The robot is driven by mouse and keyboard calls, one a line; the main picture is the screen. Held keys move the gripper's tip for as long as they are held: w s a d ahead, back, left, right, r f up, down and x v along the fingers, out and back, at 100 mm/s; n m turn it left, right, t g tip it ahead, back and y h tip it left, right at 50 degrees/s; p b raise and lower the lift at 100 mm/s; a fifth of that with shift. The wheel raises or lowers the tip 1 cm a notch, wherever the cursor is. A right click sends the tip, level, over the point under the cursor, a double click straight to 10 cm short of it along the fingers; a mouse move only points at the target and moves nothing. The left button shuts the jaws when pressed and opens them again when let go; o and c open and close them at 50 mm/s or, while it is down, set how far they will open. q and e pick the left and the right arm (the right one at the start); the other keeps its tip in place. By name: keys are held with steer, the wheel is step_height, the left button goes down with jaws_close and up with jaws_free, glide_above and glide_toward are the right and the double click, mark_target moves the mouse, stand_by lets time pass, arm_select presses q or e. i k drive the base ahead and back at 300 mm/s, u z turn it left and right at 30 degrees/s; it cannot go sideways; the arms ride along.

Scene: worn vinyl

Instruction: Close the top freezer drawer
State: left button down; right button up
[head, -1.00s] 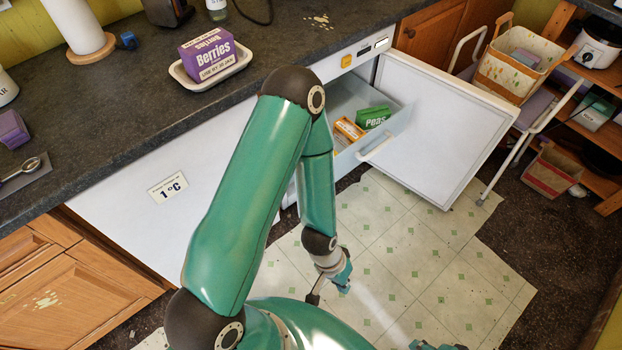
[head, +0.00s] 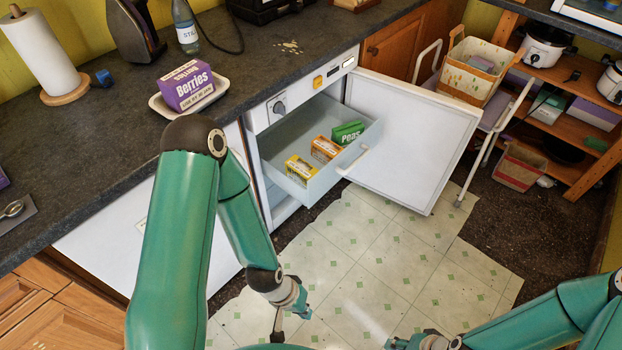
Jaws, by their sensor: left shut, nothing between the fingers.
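The top freezer drawer (head: 318,192) is pulled out of the white freezer under the counter. It holds a green Peas box (head: 347,132), an orange box (head: 325,149) and a yellow box (head: 301,169). Its pale handle (head: 352,160) is on the front. The freezer door (head: 415,135) stands wide open to the right. My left gripper (head: 299,304) is shut and empty, nearer to me than the drawer and apart from it, over the floor. My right gripper (head: 398,342) is low at the bottom edge, partly cut off, so its fingers cannot be judged.
The dark counter (head: 85,130) runs along the left, with a Berries box (head: 188,86) on a white tray (head: 156,102). Open vinyl floor (head: 375,270) lies before the drawer.

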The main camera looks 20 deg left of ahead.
mark_target(328, 176)
steer(key=u, duration=0.1)
steer(key=i, duration=1)
steer(key=z, duration=0.05)
